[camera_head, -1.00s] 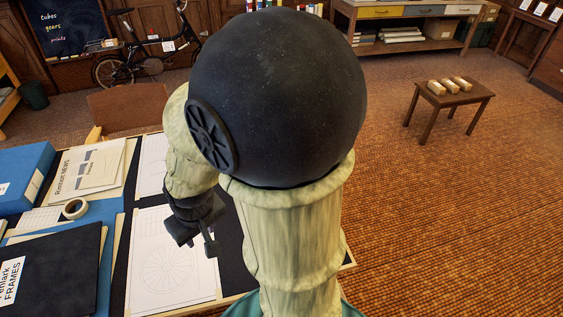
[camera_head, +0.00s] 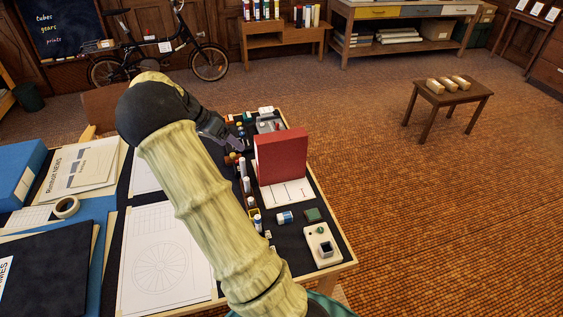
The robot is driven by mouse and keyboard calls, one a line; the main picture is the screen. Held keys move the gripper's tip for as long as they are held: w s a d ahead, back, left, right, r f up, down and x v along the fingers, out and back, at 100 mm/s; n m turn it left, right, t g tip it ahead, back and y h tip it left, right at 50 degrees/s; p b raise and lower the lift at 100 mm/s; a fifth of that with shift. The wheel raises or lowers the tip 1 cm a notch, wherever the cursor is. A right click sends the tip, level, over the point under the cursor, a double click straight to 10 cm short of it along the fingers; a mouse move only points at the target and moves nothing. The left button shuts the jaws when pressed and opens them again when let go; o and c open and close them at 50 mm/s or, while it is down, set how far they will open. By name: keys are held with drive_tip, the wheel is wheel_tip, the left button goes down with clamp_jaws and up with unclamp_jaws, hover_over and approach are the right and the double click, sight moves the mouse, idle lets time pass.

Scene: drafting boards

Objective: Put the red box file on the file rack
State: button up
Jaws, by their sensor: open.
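The red box file (camera_head: 282,157) stands upright on the dark-topped desk, right of my arm, behind a white sheet. My gripper (camera_head: 236,143) is open and empty, just left of the red box file and apart from it. My arm partly hides the gripper, so its exact gap to the file is hard to tell. A low wooden stand (camera_head: 285,37) against the back wall bears upright coloured files and looks like the file rack.
Small bottles and blocks crowd the desk around the red file; a white device (camera_head: 322,245) sits at the front right corner. A blue box file (camera_head: 20,172) and tape roll (camera_head: 65,206) lie at left. A small table (camera_head: 450,95) stands on open floor at right.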

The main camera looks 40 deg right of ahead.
drive_tip(key=w+d+r+m+g+h+b, duration=0.1)
drive_tip(key=w+d+m+g+h, duration=0.2)
drive_tip(key=w+d+m+h, duration=0.1)
drive_tip(key=w+d+m, duration=0.1)
drive_tip(key=w+m, duration=0.1)
drive_tip(key=m, duration=0.1)
drive_tip(key=shift+h+b, duration=0.3)
drive_tip(key=shift+s+d, duration=0.1)
drive_tip(key=shift+d, duration=0.05)
drive_tip(key=p, duration=0.2)
approach(275, 135)
drive_tip(key=x, duration=0.5)
drive_tip(key=shift+r, duration=0.1)
drive_tip(key=shift+d, duration=0.2)
drive_tip(key=shift+s, duration=0.1)
